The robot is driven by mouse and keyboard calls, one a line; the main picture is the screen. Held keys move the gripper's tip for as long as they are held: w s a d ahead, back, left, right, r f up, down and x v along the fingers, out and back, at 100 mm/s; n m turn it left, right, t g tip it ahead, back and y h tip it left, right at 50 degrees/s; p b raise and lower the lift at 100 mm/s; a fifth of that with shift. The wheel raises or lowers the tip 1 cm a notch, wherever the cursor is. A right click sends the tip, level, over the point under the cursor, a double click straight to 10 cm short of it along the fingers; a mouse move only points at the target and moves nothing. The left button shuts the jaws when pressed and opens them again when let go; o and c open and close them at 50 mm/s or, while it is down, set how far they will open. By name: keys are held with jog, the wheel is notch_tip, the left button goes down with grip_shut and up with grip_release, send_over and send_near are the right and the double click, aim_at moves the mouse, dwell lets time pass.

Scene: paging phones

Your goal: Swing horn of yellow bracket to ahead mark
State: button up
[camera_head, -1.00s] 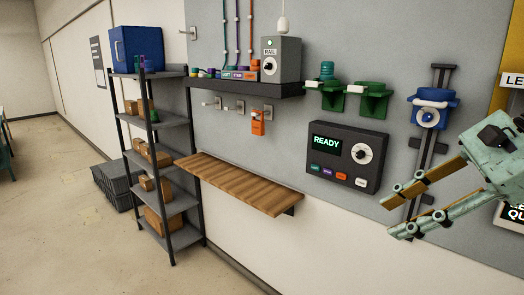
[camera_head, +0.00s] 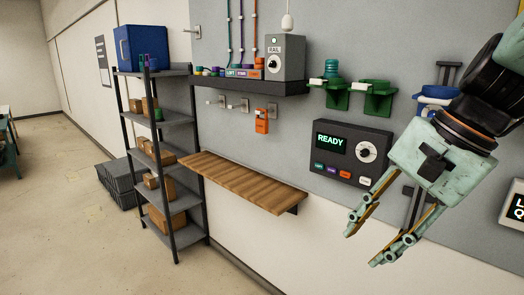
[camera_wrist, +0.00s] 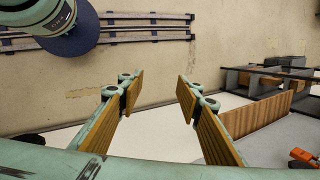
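No yellow bracket or horn can be made out in either current view. Only a sliver of yellow shows at the top right corner of the head view, too small to identify. My gripper (camera_head: 361,248) is open and empty, in front of the wall at lower right, pointing down and left. In the wrist view my gripper (camera_wrist: 156,80) also shows two spread fingers with nothing between them. A blue bracket (camera_head: 430,97) on a dark vertical rail is partly hidden behind my arm. Two green brackets (camera_head: 336,92) (camera_head: 376,98) sit left of it.
A dark console (camera_head: 350,152) reading READY is left of my gripper. A wooden shelf (camera_head: 245,182) juts from the wall. An orange phone (camera_head: 262,121) hangs above it. A grey rack (camera_head: 160,160) stands left. A floor rail (camera_wrist: 140,34) shows in the wrist view.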

jog(key=s+d+n+t+h+b, duration=0.1)
jog(key=s+n+h, duration=0.3)
jog(key=s+n, duration=0.6)
jog(key=shift+s+d+f+n+t+b, duration=0.35)
jog(key=shift+s+b, duration=0.2)
jog(key=shift+s, duration=2.9)
jog(key=shift+a, duration=0.1)
